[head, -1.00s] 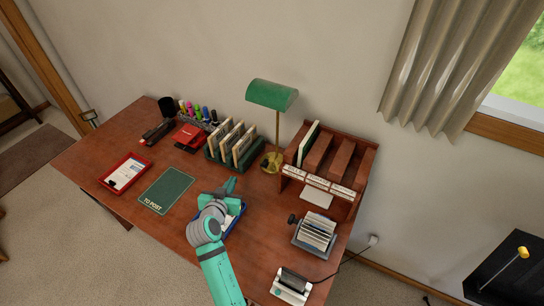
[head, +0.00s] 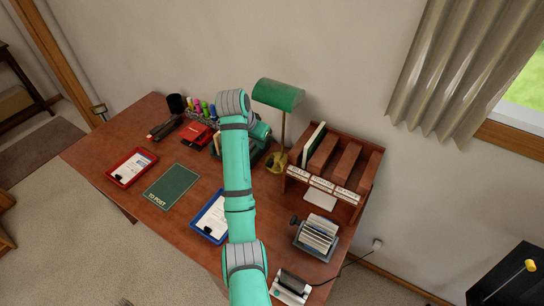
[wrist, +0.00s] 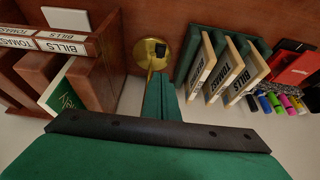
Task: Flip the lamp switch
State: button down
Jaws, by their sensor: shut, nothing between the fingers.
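The desk lamp has a green shade (head: 278,94) on a thin brass stem (head: 283,130) and a round brass base (head: 276,163). In the head view my arm hides most of the gripper, which is just left of the lamp stem.
A file rack (wrist: 222,75) stands on one side of the lamp, and a wooden letter organizer (head: 340,165) on the other. The wall is close behind.

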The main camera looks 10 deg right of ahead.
aim_at(271, 159)
jog(key=shift+f, duration=0.1)
jog(key=x, duration=1.4)
jog(key=shift+s+a, duration=0.1)
jog(key=shift+f, duration=0.1)
